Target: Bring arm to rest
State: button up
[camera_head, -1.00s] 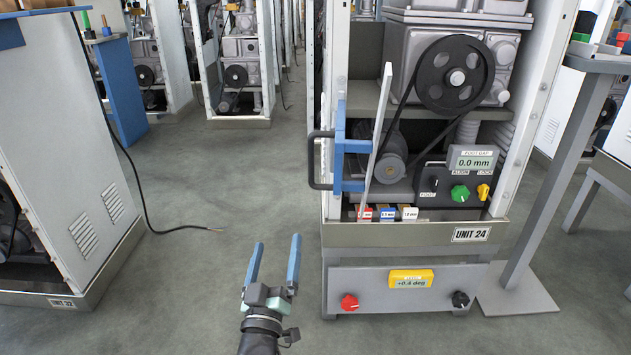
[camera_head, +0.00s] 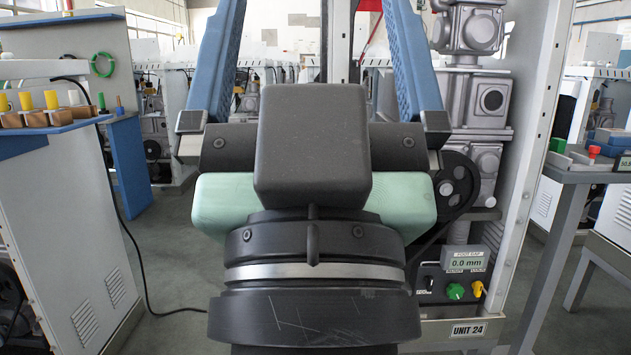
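My gripper (camera_head: 310,62) fills the middle of the head view, close to the camera, and points up and away. Its two blue fingers stand wide apart, and nothing is held between them. The fingertips run past the top edge of the picture. My dark wrist and the pale green gripper body hide much of the unit behind, labelled UNIT 24 (camera_head: 468,330).
UNIT 24's control panel, with its 0.0 mm display (camera_head: 466,262), green knob and yellow switch, shows right of my wrist. A grey side table (camera_head: 588,172) stands at right. A blue shelf with yellow and wooden parts (camera_head: 45,130) is at left. A black cable (camera_head: 122,215) hangs to the floor.

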notch_tip(320, 180, up, 38)
jog(key=p, duration=3.7)
jog(key=shift+s+r, duration=0.15)
jog(key=shift+s, duration=0.15)
